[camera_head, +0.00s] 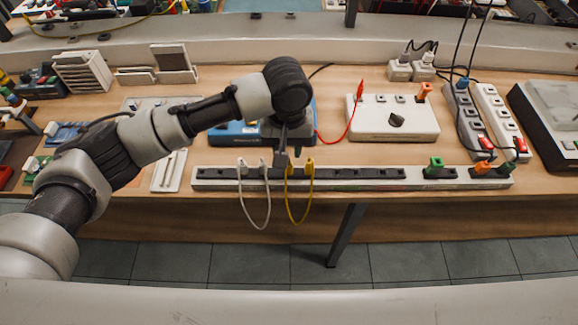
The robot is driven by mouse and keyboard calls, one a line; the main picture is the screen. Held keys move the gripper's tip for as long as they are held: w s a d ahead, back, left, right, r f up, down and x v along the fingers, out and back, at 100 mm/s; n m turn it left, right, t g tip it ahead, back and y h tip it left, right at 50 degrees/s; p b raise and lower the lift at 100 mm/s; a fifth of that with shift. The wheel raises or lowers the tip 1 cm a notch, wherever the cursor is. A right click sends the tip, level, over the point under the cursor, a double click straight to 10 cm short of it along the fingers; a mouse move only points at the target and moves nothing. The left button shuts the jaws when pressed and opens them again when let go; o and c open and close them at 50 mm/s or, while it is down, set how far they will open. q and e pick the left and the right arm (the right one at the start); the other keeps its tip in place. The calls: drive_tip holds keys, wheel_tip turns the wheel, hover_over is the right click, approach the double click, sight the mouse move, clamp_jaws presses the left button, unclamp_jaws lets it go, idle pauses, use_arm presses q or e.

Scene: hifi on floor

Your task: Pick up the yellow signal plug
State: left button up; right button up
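A yellow cable (298,221) hangs in a loop from the long socket strip at the front of the bench. Its two ends are yellow plugs seated side by side in the strip: a right yellow plug (309,166) and a left yellow plug (290,171). My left arm reaches in from the left, and its gripper (282,158) points down at the strip, just behind and left of the left yellow plug. Its fingers are small, dark and seen nearly edge-on, so I cannot tell whether they are open or touch the plug. My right gripper is not in view.
A white cable (254,222) is plugged into the strip (350,173) just left of the yellow one. Green (435,163) and orange plugs (483,168) stand farther right. A white box (392,118) with a red lead is behind.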

sight(289, 164)
use_arm(q)
drive_tip(key=f, duration=0.5)
drive_tip(key=f+p, duration=0.1)
drive_tip(key=f, duration=0.2)
drive_tip(key=shift+w+d, duration=0.2)
drive_tip(key=shift+w, duration=0.1)
drive_tip(key=shift+r, duration=0.1)
clamp_jaws()
